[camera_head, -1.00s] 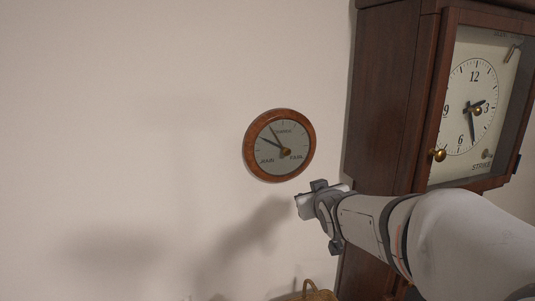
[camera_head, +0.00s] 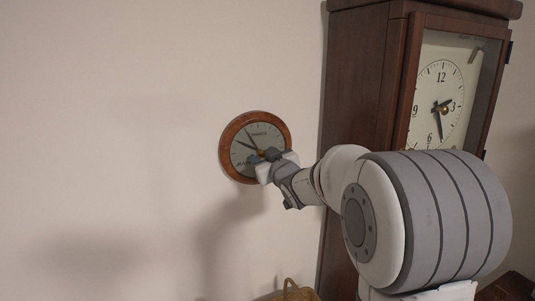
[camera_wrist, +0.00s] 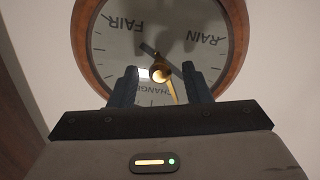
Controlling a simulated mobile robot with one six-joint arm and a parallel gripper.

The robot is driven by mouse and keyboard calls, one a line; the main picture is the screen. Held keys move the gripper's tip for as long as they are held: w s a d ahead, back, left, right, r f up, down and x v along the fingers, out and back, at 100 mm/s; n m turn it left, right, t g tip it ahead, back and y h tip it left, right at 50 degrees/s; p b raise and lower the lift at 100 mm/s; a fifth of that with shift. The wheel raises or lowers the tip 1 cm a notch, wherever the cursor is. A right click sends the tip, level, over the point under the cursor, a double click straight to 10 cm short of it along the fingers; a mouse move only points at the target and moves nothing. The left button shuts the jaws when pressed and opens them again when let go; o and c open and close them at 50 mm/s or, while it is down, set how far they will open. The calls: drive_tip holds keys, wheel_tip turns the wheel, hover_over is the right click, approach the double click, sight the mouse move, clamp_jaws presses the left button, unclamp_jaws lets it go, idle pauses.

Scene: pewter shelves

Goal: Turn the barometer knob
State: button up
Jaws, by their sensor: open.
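The barometer (camera_head: 229,142) hangs on the wall, a round wooden rim around a pale dial with dark hands. It also shows upside down in the wrist view (camera_wrist: 88,55), with the words RAIN, FAIR and CHANGE. Its brass knob (camera_wrist: 159,73) sits at the dial's centre, with a thin brass pointer. My gripper (camera_head: 262,157) is at the dial in the head view and hides its lower right part. In the wrist view my gripper (camera_wrist: 162,84) is open, with one finger on each side of the knob and a gap to each. I cannot tell its exact depth.
A tall dark wooden clock (camera_head: 362,100) with a white face stands to the right of the barometer, close to my arm. A wicker basket (camera_head: 292,293) shows at the bottom edge. The wall left of the barometer is bare.

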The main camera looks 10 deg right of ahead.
drive_tip(key=shift+w, duration=0.3)
drive_tip(key=shift+c, duration=0.4)
clamp_jaws()
